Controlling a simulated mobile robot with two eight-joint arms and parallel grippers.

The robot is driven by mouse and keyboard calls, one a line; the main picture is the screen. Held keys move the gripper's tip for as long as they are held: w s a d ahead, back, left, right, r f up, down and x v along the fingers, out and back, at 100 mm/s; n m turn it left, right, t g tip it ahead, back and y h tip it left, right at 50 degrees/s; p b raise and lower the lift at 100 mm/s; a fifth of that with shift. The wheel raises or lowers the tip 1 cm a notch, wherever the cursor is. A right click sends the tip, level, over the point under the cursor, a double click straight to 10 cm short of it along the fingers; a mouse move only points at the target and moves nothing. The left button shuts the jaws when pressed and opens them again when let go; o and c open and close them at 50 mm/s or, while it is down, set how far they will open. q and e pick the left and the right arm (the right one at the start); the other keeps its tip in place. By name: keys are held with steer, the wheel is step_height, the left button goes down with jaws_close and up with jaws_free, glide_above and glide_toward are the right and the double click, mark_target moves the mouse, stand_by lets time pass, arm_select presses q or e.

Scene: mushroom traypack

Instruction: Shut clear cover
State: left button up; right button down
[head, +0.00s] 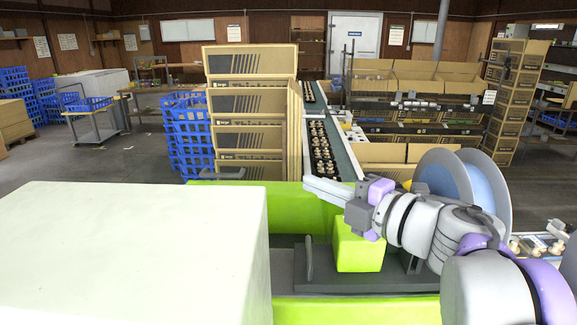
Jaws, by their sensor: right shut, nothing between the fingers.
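My right arm reaches in from the right over the lime-green machine (312,208). Its gripper (312,186) is shut and empty, pointing left above the machine's back part. I cannot make out a see-through cover for certain. A large whitish box-shaped part (130,250) fills the lower left, beside the machine's dark recess (290,262). A green block (358,250) stands in the recess below my right gripper. My left gripper is not in view.
A large grey-blue roll (488,185) stands behind my right arm. A conveyor (345,160) with mushroom punnets runs away behind the machine. Stacked cardboard boxes (250,100) and blue crates (186,130) stand left of it. Shelving with cartons is at back right.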

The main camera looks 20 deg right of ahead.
steer(key=a, duration=0.2)
glide_toward(266, 158)
steer(key=w+a, duration=0.2)
steer(key=a, duration=0.2)
steer(key=w, duration=0.1)
steer(key=w+d, duration=0.2)
steer(key=shift+w+f, duration=0.25)
steer(key=shift+w, duration=0.05)
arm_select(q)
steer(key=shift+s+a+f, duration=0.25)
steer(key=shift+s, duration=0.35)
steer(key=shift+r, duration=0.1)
arm_select(e)
steer(key=shift+w, duration=0.1)
